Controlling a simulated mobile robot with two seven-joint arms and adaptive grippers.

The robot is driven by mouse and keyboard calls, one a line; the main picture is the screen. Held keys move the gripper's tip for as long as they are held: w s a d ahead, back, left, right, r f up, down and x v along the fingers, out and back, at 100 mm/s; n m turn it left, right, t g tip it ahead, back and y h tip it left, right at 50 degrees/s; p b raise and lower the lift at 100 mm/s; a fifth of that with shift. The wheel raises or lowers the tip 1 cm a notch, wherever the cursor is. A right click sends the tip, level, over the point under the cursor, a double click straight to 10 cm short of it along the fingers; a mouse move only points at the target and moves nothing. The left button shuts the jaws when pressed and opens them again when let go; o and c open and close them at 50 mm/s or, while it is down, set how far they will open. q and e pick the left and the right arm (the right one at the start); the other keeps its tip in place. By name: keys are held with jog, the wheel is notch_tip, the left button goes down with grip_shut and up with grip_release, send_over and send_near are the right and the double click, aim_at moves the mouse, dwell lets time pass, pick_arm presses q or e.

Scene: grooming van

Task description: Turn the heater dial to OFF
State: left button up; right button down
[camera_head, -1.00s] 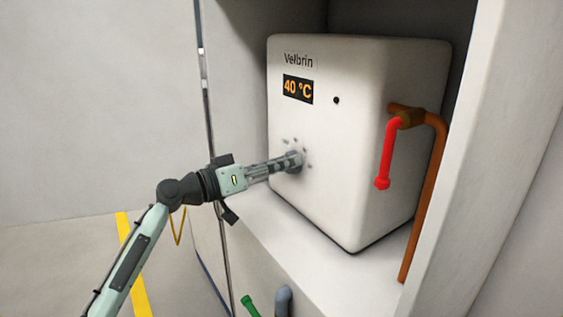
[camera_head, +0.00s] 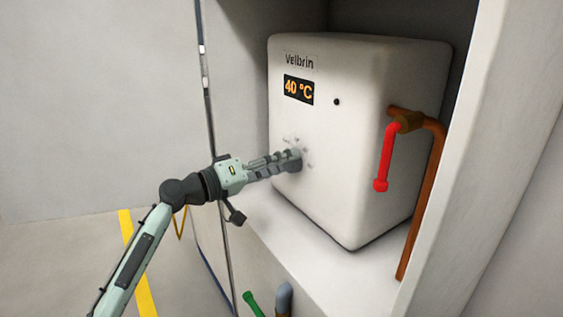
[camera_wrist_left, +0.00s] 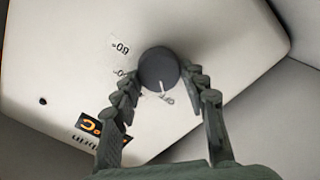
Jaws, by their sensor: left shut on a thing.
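The white heater (camera_head: 345,190) stands in a cabinet recess, with an orange display (camera_head: 298,90) reading 40 °C. Its round dark grey dial (camera_wrist_left: 158,68) shows in the left wrist view, with a pale pointer line running toward the picture's lower edge. A printed "60" mark (camera_wrist_left: 120,44) sits beside it; other marks are partly hidden or too small to read surely. My left gripper (camera_head: 294,160) reaches the heater's front face and is shut on the dial, one finger on each side. In the head view the fingers hide most of the dial. My right gripper is not in view.
A red lever (camera_head: 384,155) and copper pipe (camera_head: 424,200) are at the heater's right side. A green handle (camera_head: 251,303) and a grey pipe (camera_head: 284,298) are below the shelf. The cabinet's right wall (camera_head: 470,150) is close to the copper pipe.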

pick_arm(q)
jog(key=o, duration=1.1)
jog(key=shift+o, duration=0.2)
jog(key=shift+a, duration=0.1)
jog(key=v, duration=1.2)
